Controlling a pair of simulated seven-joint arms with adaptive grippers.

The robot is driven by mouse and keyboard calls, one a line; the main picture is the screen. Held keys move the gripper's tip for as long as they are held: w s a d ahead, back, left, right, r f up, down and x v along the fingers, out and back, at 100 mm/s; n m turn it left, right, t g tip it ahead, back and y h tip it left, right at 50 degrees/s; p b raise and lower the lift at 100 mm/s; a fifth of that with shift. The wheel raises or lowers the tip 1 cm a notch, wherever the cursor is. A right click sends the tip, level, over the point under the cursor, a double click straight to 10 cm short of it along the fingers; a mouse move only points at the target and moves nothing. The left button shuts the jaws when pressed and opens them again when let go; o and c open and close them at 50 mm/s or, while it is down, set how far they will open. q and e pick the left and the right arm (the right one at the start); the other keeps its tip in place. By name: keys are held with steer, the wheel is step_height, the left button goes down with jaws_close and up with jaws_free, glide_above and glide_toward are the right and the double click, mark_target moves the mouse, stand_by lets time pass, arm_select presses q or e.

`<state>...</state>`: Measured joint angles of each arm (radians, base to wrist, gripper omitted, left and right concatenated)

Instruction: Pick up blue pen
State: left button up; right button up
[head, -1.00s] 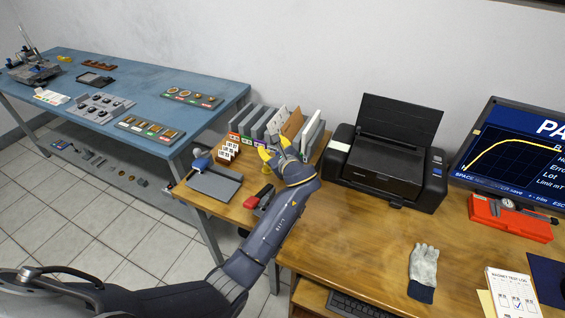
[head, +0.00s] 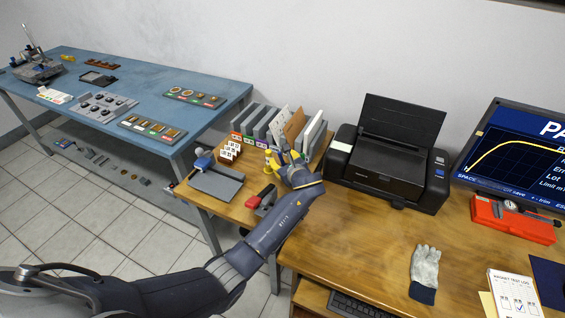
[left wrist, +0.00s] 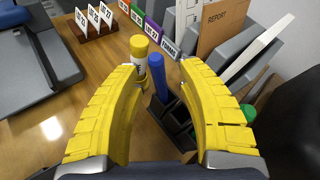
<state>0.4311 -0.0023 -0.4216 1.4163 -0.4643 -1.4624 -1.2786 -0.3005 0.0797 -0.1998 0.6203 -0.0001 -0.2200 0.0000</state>
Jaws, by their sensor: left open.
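The blue pen (left wrist: 159,76) stands upright in a dark compartmented holder (left wrist: 170,122) in the left wrist view, between my open fingers and a little beyond them. A yellow capped glue stick or marker (left wrist: 139,50) stands just left of it. My left gripper (head: 283,150) is open and empty, reaching toward the holder at the back of the wooden desk; its yellow fingers also show in the left wrist view (left wrist: 170,115). In the head view the pen is too small or hidden to make out. My right gripper is not in view.
Grey file holders (head: 262,122) with folders stand behind the gripper. Lot cards (head: 229,151) and a grey tray (head: 217,183) lie to the left. The printer (head: 390,155) stands close on the right. A red-handled stapler-like tool (head: 262,197) lies in front.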

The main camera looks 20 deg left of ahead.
arm_select(q)
steer(key=shift+w+a+f, duration=0.15)
steer(key=shift+w+a, duration=0.1)
jaws_close()
stand_by(0.6)
